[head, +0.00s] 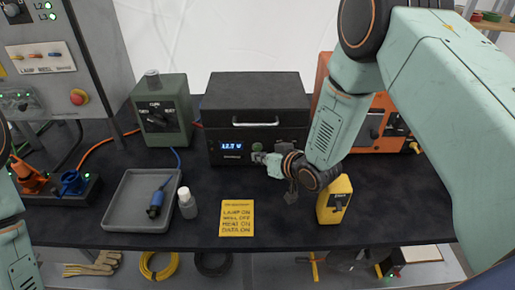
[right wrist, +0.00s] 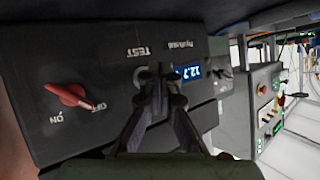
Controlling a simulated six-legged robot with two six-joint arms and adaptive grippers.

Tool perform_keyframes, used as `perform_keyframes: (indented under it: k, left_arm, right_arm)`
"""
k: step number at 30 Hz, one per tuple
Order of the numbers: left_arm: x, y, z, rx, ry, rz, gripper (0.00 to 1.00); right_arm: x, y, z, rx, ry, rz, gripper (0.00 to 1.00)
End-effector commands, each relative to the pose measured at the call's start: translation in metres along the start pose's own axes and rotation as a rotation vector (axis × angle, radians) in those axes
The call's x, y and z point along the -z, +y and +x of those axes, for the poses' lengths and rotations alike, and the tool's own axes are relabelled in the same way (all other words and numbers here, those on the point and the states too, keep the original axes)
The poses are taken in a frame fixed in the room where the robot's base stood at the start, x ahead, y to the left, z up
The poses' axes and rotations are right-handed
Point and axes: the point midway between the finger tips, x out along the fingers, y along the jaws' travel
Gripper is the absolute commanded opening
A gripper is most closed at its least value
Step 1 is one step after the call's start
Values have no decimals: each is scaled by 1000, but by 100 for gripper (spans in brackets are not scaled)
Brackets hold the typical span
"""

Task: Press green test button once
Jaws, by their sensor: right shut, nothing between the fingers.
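The black battery box (head: 255,105) stands at the back middle of the table with a lit blue display (head: 249,148) reading about 12.7 V. My right gripper (head: 260,157) is shut and empty, its fingertips close to the box's front panel, just right of the display. In the right wrist view the panel is upside down, and my fingers (right wrist: 163,88) point at the spot below the TEST label (right wrist: 137,51). The fingers mostly cover the button there; I cannot tell whether they touch it. A red ON/OFF switch (right wrist: 72,95) sits beside it. My left gripper is out of view.
A yellow device (head: 334,199) stands close to my right wrist. A green switch box (head: 162,112) is left of the battery box, an orange unit (head: 376,133) right. In front are a grey tray (head: 125,208), a small bottle (head: 187,205) and a yellow note (head: 237,218).

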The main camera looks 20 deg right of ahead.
Motion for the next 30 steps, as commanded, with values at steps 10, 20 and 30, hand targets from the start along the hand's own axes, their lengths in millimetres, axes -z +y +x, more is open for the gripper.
perform_keyframes:
  k: [10,20,30]
  left_arm:
    - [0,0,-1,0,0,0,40]
    - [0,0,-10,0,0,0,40]
    - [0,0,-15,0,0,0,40]
  right_arm:
    - [-2,-2,-2,0,-2,0,0]
    - [-15,-16,-22,0,-2,0,0]
    - [-26,-26,-36,-1,-1,0,0]
